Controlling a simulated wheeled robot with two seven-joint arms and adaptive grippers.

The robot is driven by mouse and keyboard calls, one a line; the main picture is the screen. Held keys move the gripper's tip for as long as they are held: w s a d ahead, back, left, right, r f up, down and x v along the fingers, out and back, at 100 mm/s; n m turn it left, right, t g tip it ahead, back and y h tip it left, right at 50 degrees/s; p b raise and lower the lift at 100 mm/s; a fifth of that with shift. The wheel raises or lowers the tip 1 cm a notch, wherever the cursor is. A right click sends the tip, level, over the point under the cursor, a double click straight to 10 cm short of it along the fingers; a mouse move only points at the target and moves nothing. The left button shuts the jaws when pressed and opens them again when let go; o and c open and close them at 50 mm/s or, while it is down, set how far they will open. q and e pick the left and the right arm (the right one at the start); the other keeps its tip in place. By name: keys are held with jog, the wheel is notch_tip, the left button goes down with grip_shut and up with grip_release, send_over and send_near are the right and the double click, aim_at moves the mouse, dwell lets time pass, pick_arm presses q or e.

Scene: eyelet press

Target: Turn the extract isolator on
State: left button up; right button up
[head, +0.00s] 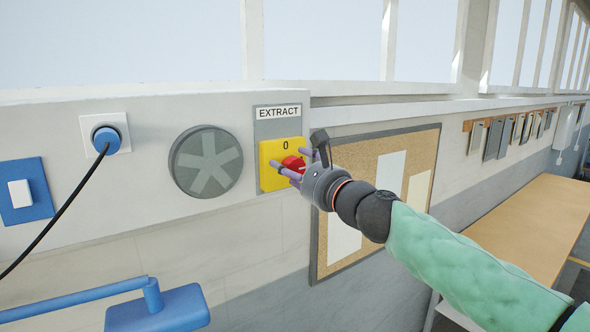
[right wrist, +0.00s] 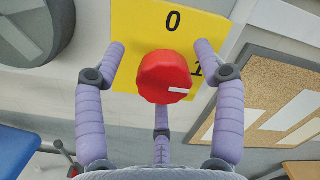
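The extract isolator has a yellow plate (head: 270,180) under an "EXTRACT" label, with a red knob (head: 292,163) at its middle. In the right wrist view the red knob (right wrist: 164,78) has a white mark at its lower right, lying roughly level and pointing right. The yellow plate (right wrist: 135,20) shows "0" above the knob and a partly hidden "1" to its right. My right gripper (head: 290,170) is in front of the plate, its purple fingers (right wrist: 160,78) spread around the knob. Gaps show between the side fingers and the knob; contact by the lower finger is unclear. My left gripper is out of view.
Left of the isolator are a round grey vent (head: 205,162), a blue plug (head: 105,139) with a black cable, and a blue-framed switch (head: 20,194). A blue fixture (head: 160,310) juts out below. A cork board (head: 355,152) hangs right; a wooden table (head: 530,225) stands beyond.

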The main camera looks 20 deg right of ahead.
jog(key=shift+d, duration=0.15)
jog(key=shift+s+d+f, duration=0.1)
jog(key=shift+s, duration=0.15)
jog(key=v, duration=1.1)
jog(key=shift+s, duration=0.2)
jog(key=shift+f, duration=0.1)
